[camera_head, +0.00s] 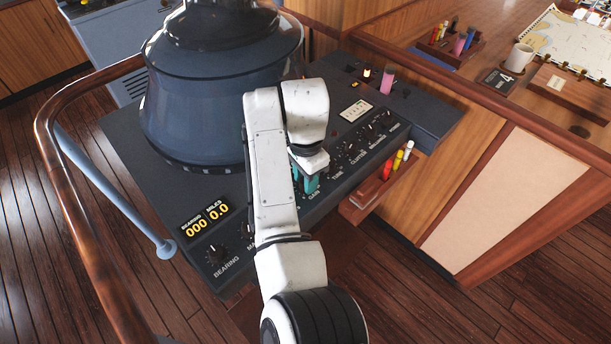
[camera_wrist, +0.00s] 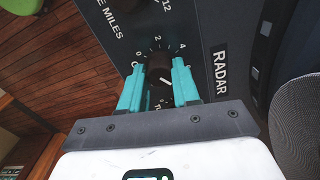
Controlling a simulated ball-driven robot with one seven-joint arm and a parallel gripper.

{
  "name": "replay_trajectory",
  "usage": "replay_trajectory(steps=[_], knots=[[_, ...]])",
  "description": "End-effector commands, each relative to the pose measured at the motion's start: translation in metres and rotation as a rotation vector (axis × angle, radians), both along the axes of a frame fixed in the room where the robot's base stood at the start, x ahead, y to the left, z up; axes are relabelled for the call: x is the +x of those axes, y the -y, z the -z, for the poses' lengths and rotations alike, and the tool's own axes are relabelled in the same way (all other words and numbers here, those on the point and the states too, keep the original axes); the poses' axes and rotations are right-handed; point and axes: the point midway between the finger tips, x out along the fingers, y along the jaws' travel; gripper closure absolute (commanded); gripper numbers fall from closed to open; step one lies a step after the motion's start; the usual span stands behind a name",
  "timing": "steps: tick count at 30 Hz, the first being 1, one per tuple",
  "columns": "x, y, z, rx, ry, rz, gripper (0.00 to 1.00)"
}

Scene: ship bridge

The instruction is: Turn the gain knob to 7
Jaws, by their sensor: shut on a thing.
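The gain knob (camera_wrist: 158,68) is a round dark knob on the radar console, between the teal fingers of my gripper (camera_wrist: 158,88) in the wrist view. The fingers are shut on its sides. Its white pointer mark aims down and to the right in the wrist view. The 0, 2 and 4 of its scale show; the marks near the pointer are partly covered by the right finger, so I cannot read the exact setting. In the head view my gripper (camera_head: 307,184) is above the GAIN label, and the knob is hidden.
The console (camera_head: 140,175) carries a large radar hood (camera_head: 215,90), a bearing knob (camera_head: 216,252) and several small knobs right of my gripper. A small shelf with pens (camera_head: 388,172) juts from its right edge. A wooden rail (camera_head: 75,220) curves round the left.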

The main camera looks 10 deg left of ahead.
Motion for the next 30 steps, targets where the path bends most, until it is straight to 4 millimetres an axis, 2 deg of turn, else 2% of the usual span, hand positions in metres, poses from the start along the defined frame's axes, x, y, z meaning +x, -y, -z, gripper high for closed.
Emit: replay_trajectory(steps=[1, 9, 19, 23, 30], knots=[[0.000, 0.000, -0.001, 0.001, 0.002, -0.001, 0.68], [0.000, 0.000, 0.000, 0.000, 0.001, -0.001, 0.43], [0.001, 0.000, -0.006, 0.001, 0.003, -0.001, 0.43], [0.001, -0.001, -0.024, 0.003, 0.006, 0.000, 0.43], [0.001, -0.001, -0.070, 0.003, 0.005, 0.000, 0.43]])
